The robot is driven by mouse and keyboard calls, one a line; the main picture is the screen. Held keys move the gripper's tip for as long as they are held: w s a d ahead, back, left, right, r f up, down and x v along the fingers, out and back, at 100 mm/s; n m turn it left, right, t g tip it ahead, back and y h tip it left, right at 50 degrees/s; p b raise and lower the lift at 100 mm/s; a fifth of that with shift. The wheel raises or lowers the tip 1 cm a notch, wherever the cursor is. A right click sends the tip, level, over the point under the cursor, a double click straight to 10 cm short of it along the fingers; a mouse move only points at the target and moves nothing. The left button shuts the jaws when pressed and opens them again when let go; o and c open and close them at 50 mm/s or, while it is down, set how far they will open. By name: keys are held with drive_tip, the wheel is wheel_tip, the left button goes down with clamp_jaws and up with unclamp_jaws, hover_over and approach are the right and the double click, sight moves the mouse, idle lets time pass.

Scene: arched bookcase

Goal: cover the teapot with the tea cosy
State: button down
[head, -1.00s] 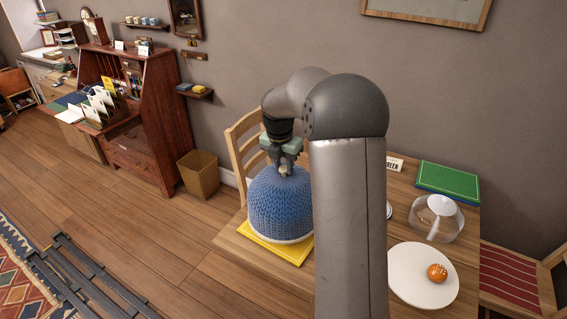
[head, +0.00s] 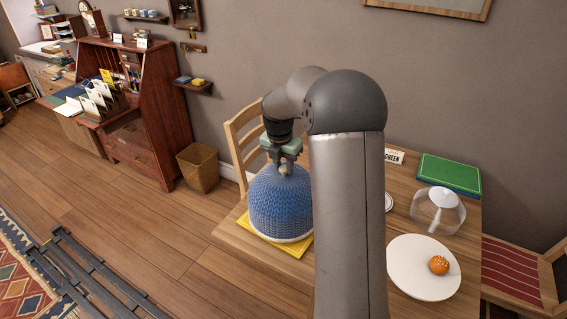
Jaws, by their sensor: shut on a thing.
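The tea cosy (head: 281,207) is a blue knitted dome with a pale lower band. It stands upright over a yellow mat (head: 296,249) at the left end of the table. My gripper (head: 284,169) is above the cosy, pointing down, and shut on the small knob at its top. No teapot shows; whether it is under the cosy or behind my arm cannot be seen. My arm hides the middle of the table.
A white plate (head: 411,281) with an orange bun (head: 438,265), a clear dome (head: 421,210) and a green book (head: 449,173) are right of my arm. A wooden chair (head: 240,140) stands behind the table's left end.

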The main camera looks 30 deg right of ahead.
drive_tip(key=shift+f+b, duration=0.5)
drive_tip(key=shift+f, duration=0.55)
drive_tip(key=c, duration=1)
unclamp_jaws()
drive_tip(key=shift+c, duration=0.2)
drive_tip(key=shift+r, duration=0.1)
